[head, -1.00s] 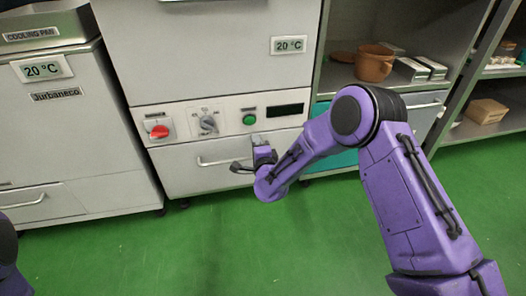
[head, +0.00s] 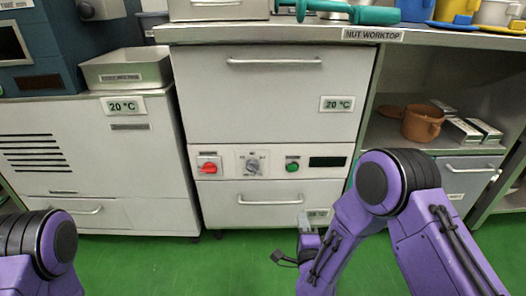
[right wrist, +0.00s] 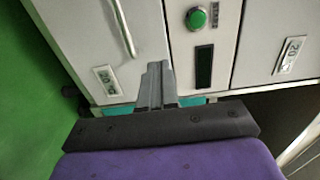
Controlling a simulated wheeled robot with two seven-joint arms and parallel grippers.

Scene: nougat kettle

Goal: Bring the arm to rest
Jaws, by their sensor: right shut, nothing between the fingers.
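My right arm (head: 360,215) is purple and bent, and it comes in from the right in the head view. My right gripper (head: 304,219) hangs in front of the lower drawer of the white cabinet (head: 215,205), near its bottom right corner. In the right wrist view its grey fingers (right wrist: 155,82) are together with nothing between them. Only a purple joint of my left arm (head: 45,255) shows at the lower left; its gripper is out of view.
The cabinet's panel has a red knob (head: 208,168), a grey dial (head: 253,164) and a green button (head: 292,167). Above is the nut worktop (head: 290,33) with a teal-handled tool. A brown pot (head: 422,124) stands on the right shelf. The green floor (head: 225,260) is clear.

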